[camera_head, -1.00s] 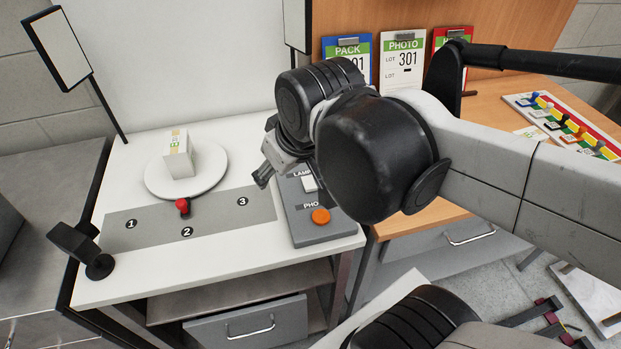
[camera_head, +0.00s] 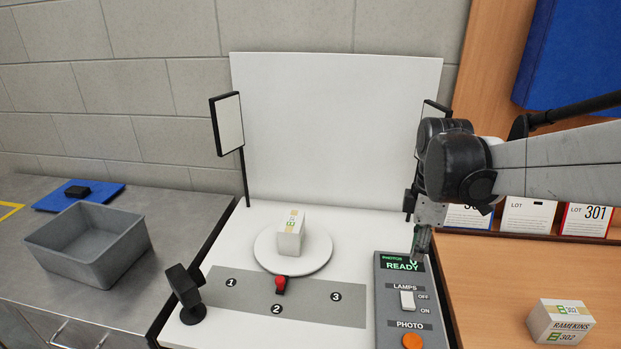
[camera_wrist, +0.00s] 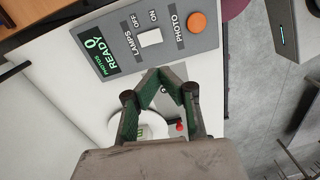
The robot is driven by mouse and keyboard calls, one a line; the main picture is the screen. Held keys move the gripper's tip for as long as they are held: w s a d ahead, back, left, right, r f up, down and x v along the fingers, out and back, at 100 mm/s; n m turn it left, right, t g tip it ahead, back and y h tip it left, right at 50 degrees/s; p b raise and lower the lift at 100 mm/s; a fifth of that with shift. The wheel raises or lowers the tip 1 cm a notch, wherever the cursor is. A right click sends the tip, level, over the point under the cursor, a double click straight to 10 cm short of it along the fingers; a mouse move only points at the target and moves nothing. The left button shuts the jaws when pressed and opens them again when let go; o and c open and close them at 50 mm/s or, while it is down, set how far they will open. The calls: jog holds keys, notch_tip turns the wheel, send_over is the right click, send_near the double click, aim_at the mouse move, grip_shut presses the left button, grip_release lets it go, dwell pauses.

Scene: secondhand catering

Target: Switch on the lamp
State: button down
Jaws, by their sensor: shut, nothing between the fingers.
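The control box (camera_head: 390,335) stands at the right of the white photo table. It carries the white LAMPS switch (camera_head: 407,299) beside OFF and ON labels, and a display reading READY. Whether the switch is on or off I cannot tell. The left lamp panel (camera_head: 228,124) looks pale; the right one is partly hidden behind my arm. My gripper (camera_head: 421,250) is shut and empty over the far end of the box, near the display. In the wrist view my gripper (camera_wrist: 165,76) has its tips near the box edge, and the switch (camera_wrist: 150,38) shows beyond them.
An orange PHOTO button (camera_head: 412,341) lies on the box below the switch. A small carton (camera_head: 290,236) sits on the round turntable (camera_head: 264,254), with a red knob (camera_head: 281,283) in front. A black camera-like device (camera_head: 187,290) stands at left. A ramekins box (camera_head: 560,322) is at right.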

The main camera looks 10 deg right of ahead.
aim_at(409, 306)
jog(key=shift+w+d+f+n+g, duration=0.2)
jog(key=shift+d+n+g, duration=0.05)
jog(key=shift+d+n, duration=0.15)
jog(key=shift+w+d+f+n+g, duration=0.15)
jog(key=shift+d+n+g, duration=0.1)
jog(key=shift+d+n, duration=0.15)
jog(key=f, duration=0.4)
jog(key=s+f, duration=0.1)
jog(key=f, duration=0.9)
jog(key=shift+s+a, duration=0.3)
jog(key=shift+s, duration=0.05)
